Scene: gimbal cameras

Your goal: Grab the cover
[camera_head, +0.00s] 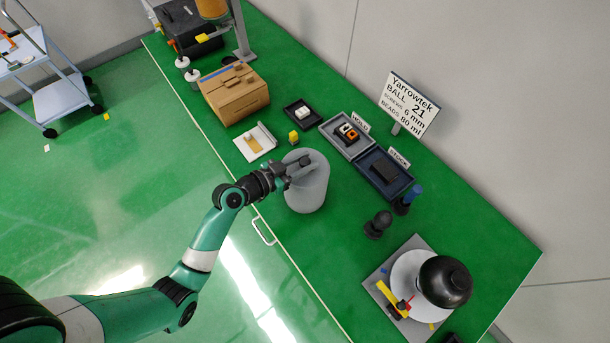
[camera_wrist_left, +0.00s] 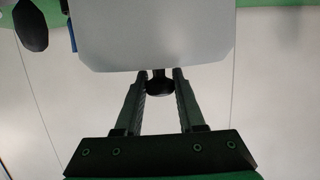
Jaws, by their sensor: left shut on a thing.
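The cover (camera_head: 308,192) is a pale grey, round, bucket-like shape at the front edge of the green table in the head view. It fills the top middle of the left wrist view (camera_wrist_left: 155,40), with a small black knob (camera_wrist_left: 159,88) on its near side. My left gripper (camera_head: 302,166) is at the top of the cover. In the wrist view its two fingers (camera_wrist_left: 159,92) stand on either side of the knob and are shut on it. I cannot tell whether the cover touches the table. My right gripper is not in view.
A black ball (camera_head: 445,281) sits on a white round stand at the right. A sign (camera_head: 410,103) stands behind.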

